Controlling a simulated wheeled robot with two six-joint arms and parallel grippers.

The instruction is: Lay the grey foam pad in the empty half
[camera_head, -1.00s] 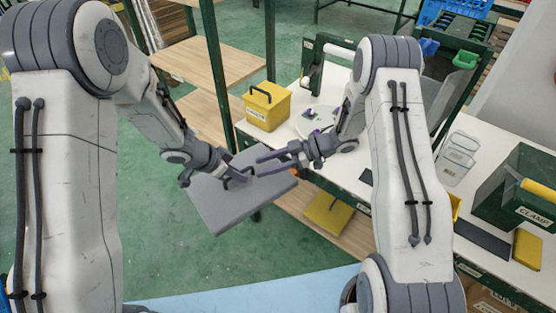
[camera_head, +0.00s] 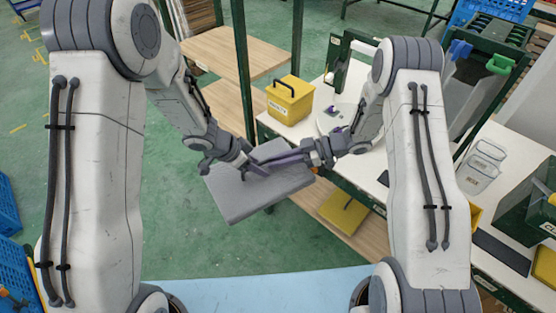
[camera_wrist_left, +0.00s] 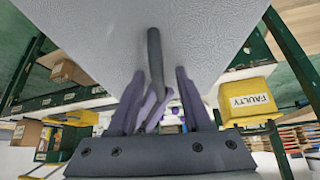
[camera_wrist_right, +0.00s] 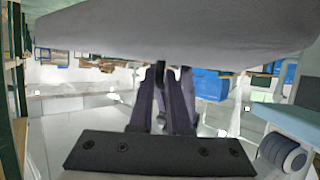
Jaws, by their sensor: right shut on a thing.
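The grey foam pad (camera_head: 240,200) is a flat slab held in the air in front of the bench, with a dark handle on it. My right gripper (camera_head: 280,160) reaches in from the right, shut on the pad's dark handle (camera_wrist_right: 160,76). My left gripper (camera_head: 252,166) is at the same handle from the left. In the left wrist view its fingers (camera_wrist_left: 158,100) stand apart on either side of the dark handle (camera_wrist_left: 155,55), with the pad (camera_wrist_left: 90,30) beyond. I cannot make out an empty half in any view.
A yellow box (camera_head: 290,98) with a handle stands on the white bench (camera_head: 310,125). A yellow item (camera_head: 343,212) lies on the lower shelf. A clear container (camera_head: 482,165) stands on the bench at the right. Blue crates (camera_head: 15,270) are at the left. Green floor is open below the pad.

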